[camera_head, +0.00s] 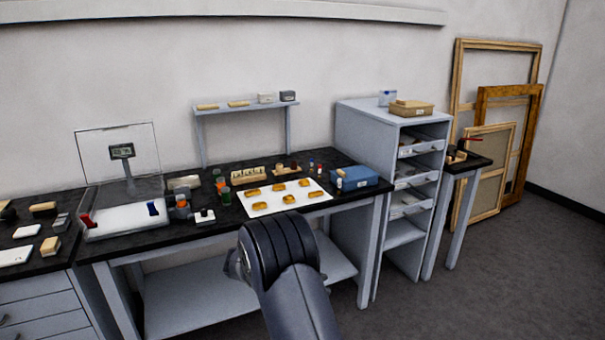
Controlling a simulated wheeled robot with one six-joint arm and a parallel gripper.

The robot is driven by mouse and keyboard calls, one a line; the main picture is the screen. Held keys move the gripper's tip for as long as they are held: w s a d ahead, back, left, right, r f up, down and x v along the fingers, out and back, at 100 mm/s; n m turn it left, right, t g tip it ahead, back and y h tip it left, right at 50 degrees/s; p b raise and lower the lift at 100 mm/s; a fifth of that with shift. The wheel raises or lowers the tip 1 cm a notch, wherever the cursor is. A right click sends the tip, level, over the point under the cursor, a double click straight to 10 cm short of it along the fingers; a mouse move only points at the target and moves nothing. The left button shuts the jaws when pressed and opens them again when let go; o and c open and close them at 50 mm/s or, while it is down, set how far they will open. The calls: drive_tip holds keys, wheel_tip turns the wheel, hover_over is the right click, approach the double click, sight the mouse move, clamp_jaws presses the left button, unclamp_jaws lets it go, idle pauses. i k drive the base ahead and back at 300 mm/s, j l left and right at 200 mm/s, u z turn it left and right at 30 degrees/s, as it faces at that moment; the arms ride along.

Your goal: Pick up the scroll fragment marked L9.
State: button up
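Several gilt scroll fragments (289,199) lie apart in two rows on a white sheet (259,209) on the black-topped workbench. They are small and golden. Any markings are too small to read, so I cannot tell which one is L9. My arm rises from the bottom of the view in front of the bench, and its rounded dark joint hides part of the bench's front edge. My gripper does not show.
A blue box (355,178) stands right of the sheet. A wooden rack (249,174) and small bottles stand behind and left. A clear-screened station (121,160) is further left. A grey drawer cabinet (369,137) stands right of the bench. Open floor (480,290) lies at the right.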

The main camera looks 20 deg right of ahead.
sight(302, 183)
drive_tip(key=i+z, duration=0.25)
drive_tip(key=i, duration=2.15)
